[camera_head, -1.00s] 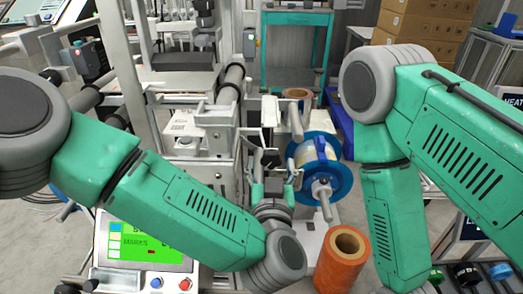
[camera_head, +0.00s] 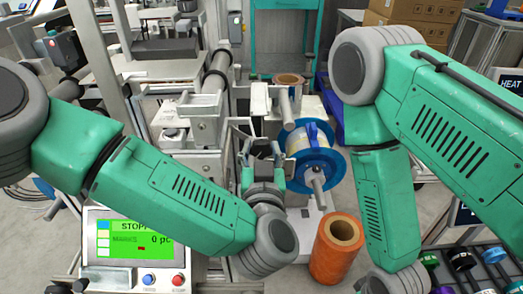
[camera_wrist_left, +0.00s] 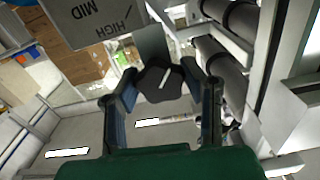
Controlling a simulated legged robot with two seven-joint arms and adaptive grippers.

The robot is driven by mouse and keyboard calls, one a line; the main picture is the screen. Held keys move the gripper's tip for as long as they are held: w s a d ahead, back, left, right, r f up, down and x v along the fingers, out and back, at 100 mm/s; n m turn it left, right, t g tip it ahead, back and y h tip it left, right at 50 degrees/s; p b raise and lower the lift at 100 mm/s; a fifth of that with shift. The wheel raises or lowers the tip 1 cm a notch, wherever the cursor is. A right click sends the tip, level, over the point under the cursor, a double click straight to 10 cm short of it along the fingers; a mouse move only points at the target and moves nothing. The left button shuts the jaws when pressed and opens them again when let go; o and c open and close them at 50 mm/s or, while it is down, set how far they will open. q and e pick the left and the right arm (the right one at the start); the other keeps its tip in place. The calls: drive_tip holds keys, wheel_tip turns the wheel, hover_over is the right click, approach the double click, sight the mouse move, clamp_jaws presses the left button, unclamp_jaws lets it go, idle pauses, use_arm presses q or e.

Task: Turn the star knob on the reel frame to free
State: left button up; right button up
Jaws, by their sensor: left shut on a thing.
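The dark star knob (camera_wrist_left: 161,84) has a pale line on its face. It sits between the two fingers of my left gripper (camera_wrist_left: 163,92) in the left wrist view, and the gripper is shut on it. A grey plate (camera_wrist_left: 90,18) with the words MID and HIGH stands beyond it at the upper left. In the head view my left gripper (camera_head: 262,162) is at the reel frame (camera_head: 205,125), left of the blue reel (camera_head: 314,148). I cannot make out the knob there. My right gripper is out of view below the picture.
An orange roll (camera_head: 337,249) stands in front of the blue reel's spindle. A green control screen (camera_head: 137,238) with buttons is at the lower left. My right arm is close on the right. Several coloured reels (camera_head: 463,258) lie in a rack at the lower right.

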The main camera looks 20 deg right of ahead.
use_arm(q)
drive_tip(key=shift+s+f, duration=0.1)
drive_tip(key=shift+f, duration=0.05)
drive_tip(key=shift+d, duration=0.1)
drive_tip(key=shift+s, duration=0.1)
